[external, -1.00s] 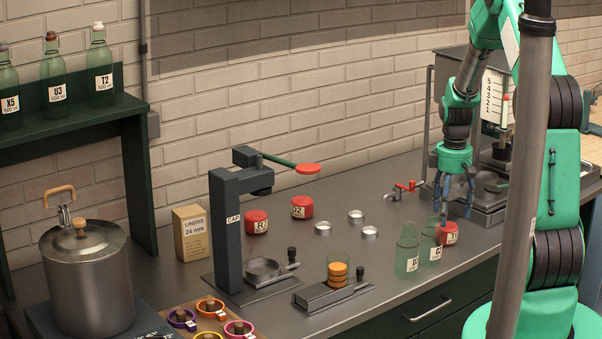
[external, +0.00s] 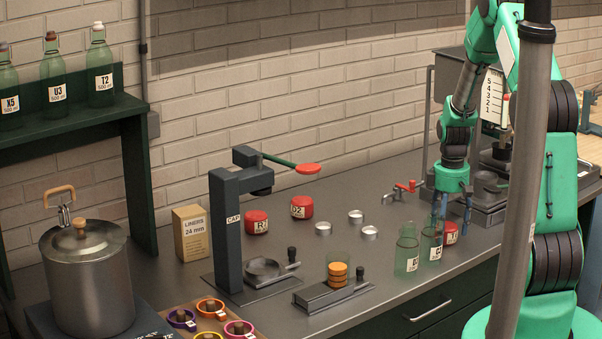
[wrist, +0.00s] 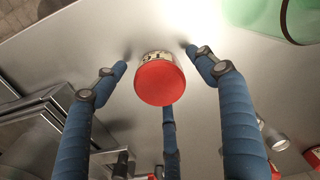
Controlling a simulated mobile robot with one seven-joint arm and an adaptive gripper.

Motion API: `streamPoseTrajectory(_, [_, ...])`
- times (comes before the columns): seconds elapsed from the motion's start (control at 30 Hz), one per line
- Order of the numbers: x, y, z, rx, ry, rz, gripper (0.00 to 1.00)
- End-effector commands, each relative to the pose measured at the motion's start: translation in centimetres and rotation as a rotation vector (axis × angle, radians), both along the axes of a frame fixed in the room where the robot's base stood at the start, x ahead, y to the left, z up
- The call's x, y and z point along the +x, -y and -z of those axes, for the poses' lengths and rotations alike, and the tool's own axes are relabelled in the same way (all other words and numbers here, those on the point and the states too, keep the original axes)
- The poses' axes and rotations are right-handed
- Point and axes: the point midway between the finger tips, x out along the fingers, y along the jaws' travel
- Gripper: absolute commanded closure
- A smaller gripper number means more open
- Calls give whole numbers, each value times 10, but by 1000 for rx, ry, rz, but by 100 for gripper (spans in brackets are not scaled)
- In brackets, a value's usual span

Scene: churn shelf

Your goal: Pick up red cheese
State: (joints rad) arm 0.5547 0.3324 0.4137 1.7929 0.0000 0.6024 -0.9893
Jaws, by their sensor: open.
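Several red cheeses with white labels stand on the metal counter (external: 300,275). One red cheese (external: 450,233) is at the right, behind the green glass bottles, and shows in the wrist view (wrist: 160,82) between my fingers. My gripper (external: 452,210) is open with its blue fingers pointing down over this cheese. In the wrist view the fingers spread to its left, right and near side, with gaps at the sides. Another red cheese (external: 256,222) stands beside the dark capping press, and one more (external: 302,207) stands behind it to the right.
Two green bottles (external: 407,252) (external: 431,243) stand close to the left of my gripper. Small metal cups (external: 370,233) stand left of them. A red-handled tap (external: 405,188) and a metal machine (external: 490,190) are close behind and to the right. A dark press (external: 228,240) stands farther left.

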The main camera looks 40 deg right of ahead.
Motion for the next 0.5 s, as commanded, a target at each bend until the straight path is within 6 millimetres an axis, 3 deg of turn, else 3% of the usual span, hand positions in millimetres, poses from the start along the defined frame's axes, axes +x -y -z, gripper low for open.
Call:
streamPoseTrajectory(0.2, [0,0,0,0,0,0,31])
streamPoseTrajectory(0.43, [0,0,0,0,0,0,77])
streamPoseTrajectory(0.5, [0,0,0,0,0,0,82])
